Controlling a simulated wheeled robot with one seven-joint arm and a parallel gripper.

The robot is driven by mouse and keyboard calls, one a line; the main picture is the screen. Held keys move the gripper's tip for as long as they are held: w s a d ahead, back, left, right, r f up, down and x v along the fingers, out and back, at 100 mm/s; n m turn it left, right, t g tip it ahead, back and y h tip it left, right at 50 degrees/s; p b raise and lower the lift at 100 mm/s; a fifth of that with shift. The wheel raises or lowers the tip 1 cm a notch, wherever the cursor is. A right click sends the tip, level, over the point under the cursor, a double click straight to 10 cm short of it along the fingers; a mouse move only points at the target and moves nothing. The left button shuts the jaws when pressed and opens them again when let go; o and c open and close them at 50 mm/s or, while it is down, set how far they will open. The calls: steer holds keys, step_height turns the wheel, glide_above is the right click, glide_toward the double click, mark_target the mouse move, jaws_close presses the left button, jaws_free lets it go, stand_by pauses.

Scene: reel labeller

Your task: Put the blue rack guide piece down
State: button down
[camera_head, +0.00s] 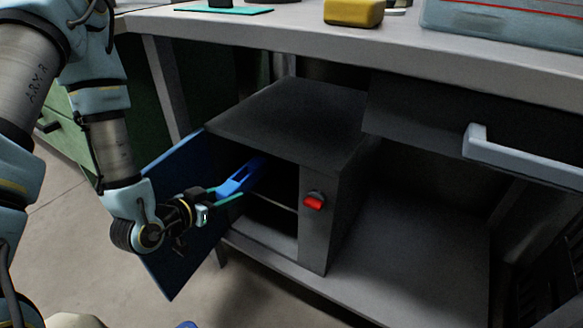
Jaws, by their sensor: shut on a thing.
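The blue rack guide piece (241,177) is a bright blue elongated part with a slot. It is at the open front of a dark grey cabinet, partly inside the opening. My gripper (226,196) is shut on its near end, just outside the opening, with greenish fingers. The far end of the piece lies in shadow, and I cannot tell whether it touches anything inside.
The dark cabinet (345,200) has a blue door (185,235) swung open to the left, behind my wrist. An inner shelf (284,202) divides it. A red knob (314,201) is on its front. The workbench (290,35) overhangs it. The lower shelf (420,270) to the right is clear.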

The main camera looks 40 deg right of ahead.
steer(key=shift+r+b+x, duration=0.2)
steer(key=shift+b+x, duration=0.3)
steer(key=shift+x, duration=0.4)
steer(key=b, duration=0.1)
steer(key=d+b, duration=0.1)
steer(key=b, duration=0.1)
steer(key=shift+w+f, duration=0.15)
steer(key=shift+w, duration=0.1)
steer(key=d+b, duration=0.2)
steer(key=b, duration=0.9)
glide_above(268, 176)
steer(key=shift+a+r, duration=0.25)
steer(key=shift+r, duration=0.1)
steer(key=shift+d+f+b, duration=0.15)
steer(key=shift+f+b, duration=0.3)
steer(key=shift+f, duration=0.45)
steer(key=shift+d+f+b, duration=0.15)
steer(key=shift+f+b, duration=0.25)
steer(key=shift+f, duration=0.45)
steer(key=shift+f, duration=0.2)
steer(key=shift+c, duration=1.6)
jaws_free()
steer(key=shift+r, duration=0.1)
